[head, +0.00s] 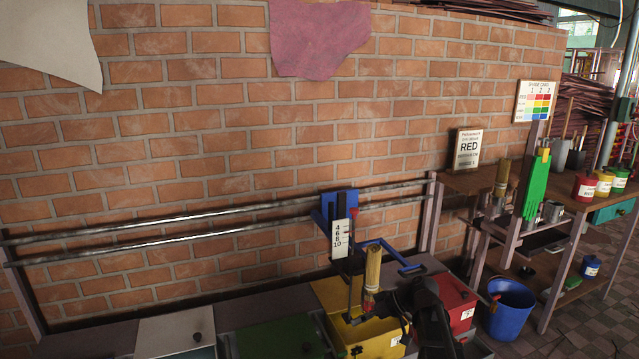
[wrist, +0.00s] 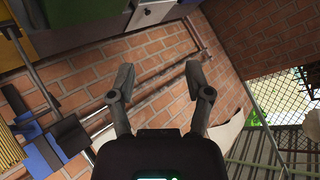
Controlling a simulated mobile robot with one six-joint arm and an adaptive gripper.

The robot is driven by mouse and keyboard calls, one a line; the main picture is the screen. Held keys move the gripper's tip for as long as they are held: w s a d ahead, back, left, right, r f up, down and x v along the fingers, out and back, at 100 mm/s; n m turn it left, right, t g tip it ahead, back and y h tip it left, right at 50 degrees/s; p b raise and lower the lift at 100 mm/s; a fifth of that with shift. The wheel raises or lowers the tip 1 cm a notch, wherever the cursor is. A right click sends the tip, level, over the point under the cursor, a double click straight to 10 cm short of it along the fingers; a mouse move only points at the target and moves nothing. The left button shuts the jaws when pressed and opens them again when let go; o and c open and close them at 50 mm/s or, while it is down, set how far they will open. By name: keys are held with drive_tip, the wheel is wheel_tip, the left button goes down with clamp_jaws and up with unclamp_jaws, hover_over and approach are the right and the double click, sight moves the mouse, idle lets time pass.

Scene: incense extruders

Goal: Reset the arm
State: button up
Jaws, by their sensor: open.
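My gripper (wrist: 158,74) is open in the wrist view, its two dark fingers spread wide with nothing between them. Behind the fingers are the brick wall and the metal rails, seen tilted. In the head view my black arm rises at the lower middle, in front of the yellow box (head: 372,333) and the red box (head: 452,299). The fingers cannot be made out clearly there. A bundle of incense sticks (head: 373,268) with a red lower end stands upright over the yellow box, just left of my arm and apart from the fingers.
A blue carriage with a white number scale (head: 340,239) sits on two wall rails (head: 170,231). A green box (head: 275,340) and a white box (head: 176,332) stand at left. A blue bucket (head: 509,309) and a wooden bench (head: 474,182) with paint cans stand at right.

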drive_tip(key=s+d+f+m+g+h, duration=0.1)
drive_tip(key=s+d+f+m+h, duration=0.3)
drive_tip(key=s, duration=0.4)
drive_tip(key=s+d+f+m+g+h, duration=0.1)
drive_tip(key=s+d+f+m+h, duration=0.1)
drive_tip(key=s+f+m+h, duration=0.4)
wheel_tip(320, 180, up, 36)
drive_tip(key=s+p, duration=0.1)
drive_tip(key=p, duration=3.3)
drive_tip(key=shift+r+n+h, duration=0.2)
drive_tip(key=shift+n+h, duration=0.1)
drive_tip(key=shift+n, duration=0.1)
drive_tip(key=shift+s+a, duration=0.1)
drive_tip(key=shift+a, duration=0.05)
